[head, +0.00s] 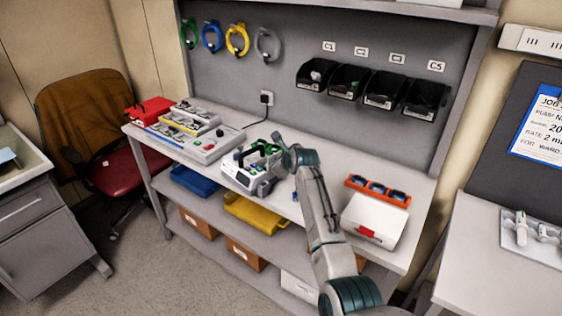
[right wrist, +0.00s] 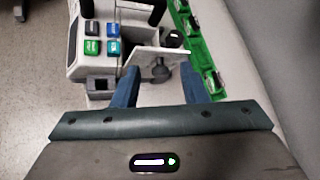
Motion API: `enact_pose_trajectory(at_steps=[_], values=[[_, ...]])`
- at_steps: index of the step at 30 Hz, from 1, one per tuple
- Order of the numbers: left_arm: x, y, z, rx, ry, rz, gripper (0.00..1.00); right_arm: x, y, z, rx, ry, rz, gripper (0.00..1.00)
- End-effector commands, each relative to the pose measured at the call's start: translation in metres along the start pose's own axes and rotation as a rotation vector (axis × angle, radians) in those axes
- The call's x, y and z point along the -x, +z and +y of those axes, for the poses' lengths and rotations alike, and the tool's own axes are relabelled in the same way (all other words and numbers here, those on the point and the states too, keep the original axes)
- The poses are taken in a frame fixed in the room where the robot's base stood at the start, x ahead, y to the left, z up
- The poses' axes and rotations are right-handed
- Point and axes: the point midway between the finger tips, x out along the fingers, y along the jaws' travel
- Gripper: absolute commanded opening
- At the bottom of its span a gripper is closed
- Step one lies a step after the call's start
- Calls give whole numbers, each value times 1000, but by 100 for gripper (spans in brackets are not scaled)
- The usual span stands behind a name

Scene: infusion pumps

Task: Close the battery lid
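The infusion pump (head: 240,174) is a white unit with a green part at its back, on the workbench near its front edge. In the right wrist view the pump (right wrist: 77,74) shows blue and green buttons. A pale flat panel that looks like the battery lid (right wrist: 146,58) stands out from the pump's side, with a dark knob (right wrist: 160,72) just below it. My right gripper (right wrist: 160,78) is open, its two blue fingers apart on either side of the knob, close to the panel; contact is unclear. In the head view my right arm hides part of the pump's right side. My left gripper is out of view.
A green rack (right wrist: 198,45) lies right beside the pump. Black bins (head: 383,88) hang behind.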

Motion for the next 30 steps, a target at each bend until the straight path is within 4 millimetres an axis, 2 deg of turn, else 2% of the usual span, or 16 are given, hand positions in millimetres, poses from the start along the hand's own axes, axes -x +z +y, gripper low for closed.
enact_pose_trajectory(at_steps=[8, 22, 30], values=[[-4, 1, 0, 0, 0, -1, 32, 14, -1, 1, -1, -1, -1, 40], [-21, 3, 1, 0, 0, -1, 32, 85, -1, 1, -1, -1, -2, 40], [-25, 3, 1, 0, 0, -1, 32, 106, 0, 0, 0, -1, 0, 40]])
